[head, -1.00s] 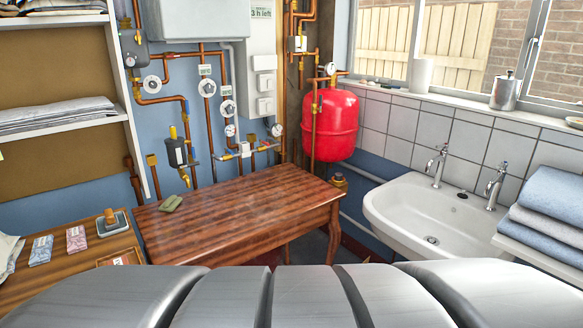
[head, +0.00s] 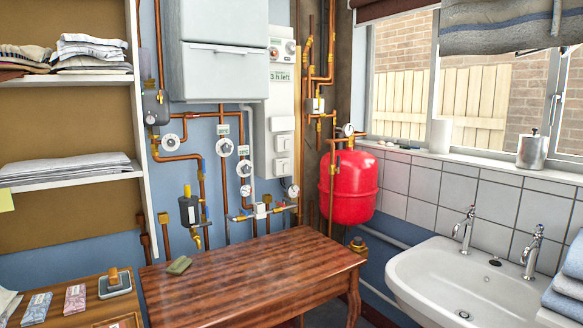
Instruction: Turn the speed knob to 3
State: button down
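No rotary ironer and no knob marked as a speed knob can be made out in the head view. A tall white control unit (head: 284,110) on the back wall has a small round dial (head: 290,47) near its top and a display (head: 281,77) reading "3 h left". I cannot tell whether that dial turns or what it sets. My gripper is not in view.
A wooden table (head: 250,275) stands against the back wall, with a small green item on it. Copper pipes, white round valves (head: 225,147) and a red tank (head: 347,187) are behind it. A sink (head: 450,280) is at right, shelves (head: 70,182) at left.

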aim_at(151, 119)
jog(key=u, duration=1.05)
